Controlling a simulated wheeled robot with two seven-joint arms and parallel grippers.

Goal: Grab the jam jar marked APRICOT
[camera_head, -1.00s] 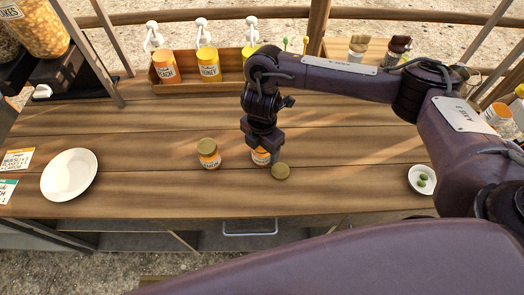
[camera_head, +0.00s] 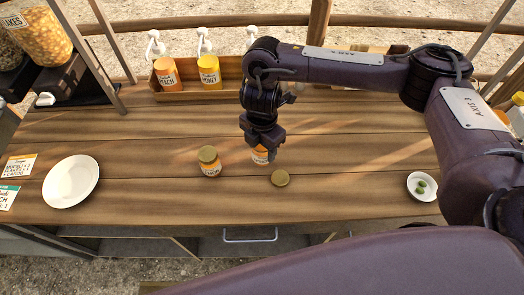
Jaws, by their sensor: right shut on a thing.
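My right gripper (camera_head: 262,143) points down over the middle of the counter and is shut on an orange jam jar (camera_head: 260,156). The fingers hide its upper part, and I cannot read its label. A second orange jar with a gold lid (camera_head: 209,162) stands upright to its left; its small label is not clearly legible. My left gripper is out of view.
A white plate (camera_head: 70,181) lies at the left, beside label cards (camera_head: 17,167). A small white bowl (camera_head: 422,186) with green olives stands at the right. A wooden rack (camera_head: 185,96) with pump bottles lines the back. The counter between plate and jars is clear.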

